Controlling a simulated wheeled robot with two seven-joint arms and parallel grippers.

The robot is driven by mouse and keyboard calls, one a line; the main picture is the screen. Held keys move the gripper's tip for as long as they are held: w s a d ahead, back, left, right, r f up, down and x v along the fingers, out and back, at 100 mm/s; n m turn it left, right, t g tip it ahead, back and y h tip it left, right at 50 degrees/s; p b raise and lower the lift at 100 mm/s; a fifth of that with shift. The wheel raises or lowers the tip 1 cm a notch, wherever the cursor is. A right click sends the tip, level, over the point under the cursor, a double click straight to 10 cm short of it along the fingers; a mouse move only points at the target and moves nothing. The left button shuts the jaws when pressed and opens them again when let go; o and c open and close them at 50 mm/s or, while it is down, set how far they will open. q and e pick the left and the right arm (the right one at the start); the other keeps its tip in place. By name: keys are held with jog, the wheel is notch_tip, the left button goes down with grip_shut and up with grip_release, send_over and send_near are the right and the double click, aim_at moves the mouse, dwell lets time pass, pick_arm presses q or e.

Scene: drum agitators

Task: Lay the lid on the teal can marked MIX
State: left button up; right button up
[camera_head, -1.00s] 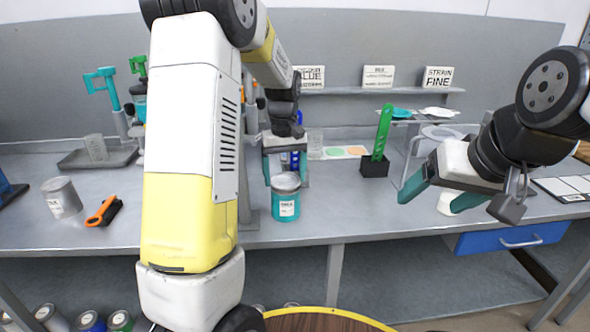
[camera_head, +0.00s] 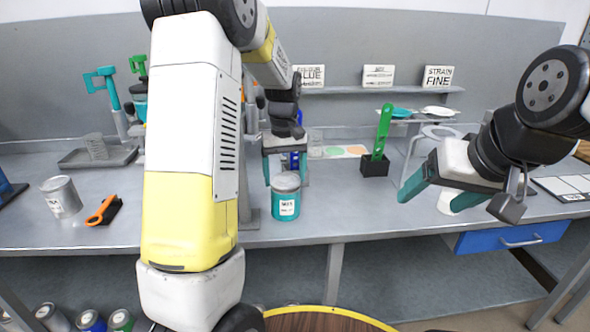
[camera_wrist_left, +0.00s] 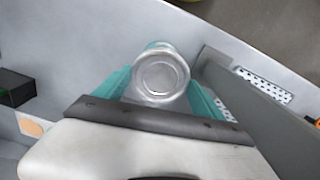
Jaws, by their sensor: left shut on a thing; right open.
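The teal can (camera_head: 286,206), with a white label that seems to read MIX, stands upright near the bench's front edge. A silver round lid (camera_head: 286,182) is at its top; I cannot tell whether it rests on the rim or is just above it. My left gripper (camera_head: 285,177) points down there, shut on the lid. In the left wrist view the lid (camera_wrist_left: 160,75) is between the teal fingers, hiding most of the can, whose teal side (camera_wrist_left: 157,45) shows behind it. My right gripper (camera_head: 440,196) is open and empty at the right, above the bench front.
A grey post (camera_head: 247,205) stands close left of the can. A black holder (camera_head: 375,166) with a green tool is to the right. Bench between the can and my right gripper is clear.

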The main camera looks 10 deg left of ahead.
dwell(0.4)
pick_arm(q)
jog(key=o, duration=1.3)
jog(key=shift+r, duration=3.45)
